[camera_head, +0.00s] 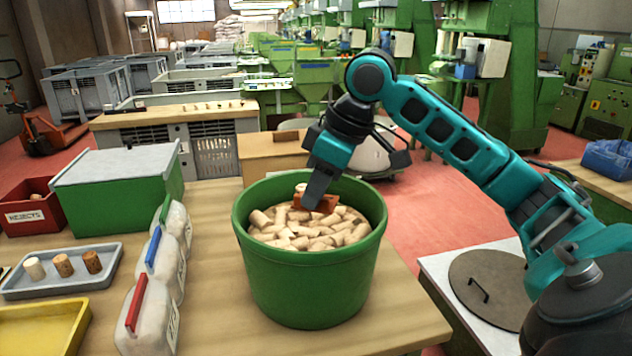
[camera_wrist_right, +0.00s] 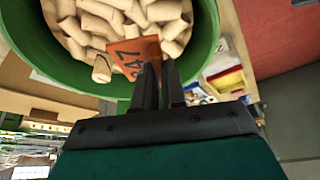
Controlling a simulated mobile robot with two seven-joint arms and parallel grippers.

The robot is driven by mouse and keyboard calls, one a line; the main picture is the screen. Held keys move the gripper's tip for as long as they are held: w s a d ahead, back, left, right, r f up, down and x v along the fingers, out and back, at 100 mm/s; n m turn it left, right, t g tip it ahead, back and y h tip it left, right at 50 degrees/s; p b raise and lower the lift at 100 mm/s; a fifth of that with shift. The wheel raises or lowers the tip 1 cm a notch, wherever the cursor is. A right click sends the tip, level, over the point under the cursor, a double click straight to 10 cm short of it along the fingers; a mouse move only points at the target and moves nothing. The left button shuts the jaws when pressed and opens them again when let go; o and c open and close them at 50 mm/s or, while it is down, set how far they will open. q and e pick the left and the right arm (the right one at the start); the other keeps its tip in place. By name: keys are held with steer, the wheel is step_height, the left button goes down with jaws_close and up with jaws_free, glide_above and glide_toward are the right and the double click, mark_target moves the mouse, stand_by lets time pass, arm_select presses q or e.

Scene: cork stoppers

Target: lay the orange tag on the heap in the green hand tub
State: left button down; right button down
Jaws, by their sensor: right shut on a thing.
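The green hand tub (camera_head: 308,285) stands on the wooden table and holds a heap of pale cork stoppers (camera_head: 318,240). My right gripper (camera_head: 318,192) reaches down over the back part of the tub, pointing at the heap. It is shut on the orange tag (camera_head: 329,203), which is inside the rim, at or just above the corks; I cannot tell whether it touches them. In the right wrist view the tag (camera_wrist_right: 130,56) shows dark printed figures and sticks out from the fingertips (camera_wrist_right: 158,75) over the corks (camera_wrist_right: 95,35). My left gripper is not in view.
Left of the tub stand clipped bags (camera_head: 150,310), a grey tray (camera_head: 62,283) with three stoppers, a yellow tray (camera_head: 40,325), a green box with a grey lid (camera_head: 120,190) and a red rejects bin (camera_head: 30,218). A round lid (camera_head: 492,288) lies at the right.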

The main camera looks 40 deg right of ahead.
mark_target(319, 209)
steer(key=shift+f, duration=0.35)
steer(key=shift+f+b, duration=0.6)
steer(key=shift+f, duration=0.15)
steer(key=shift+f+b, duration=0.7)
steer(key=shift+f, duration=0.55)
steer(key=shift+f+b, duration=0.55)
steer(key=shift+f, duration=0.45)
steer(key=c, duration=1.1)
jaws_free()
steer(key=p+v, duration=0.2)
steer(key=v, duration=1.1)
steer(key=shift+d+f+p, duration=0.1)
steer(key=shift+p, duration=0.25)
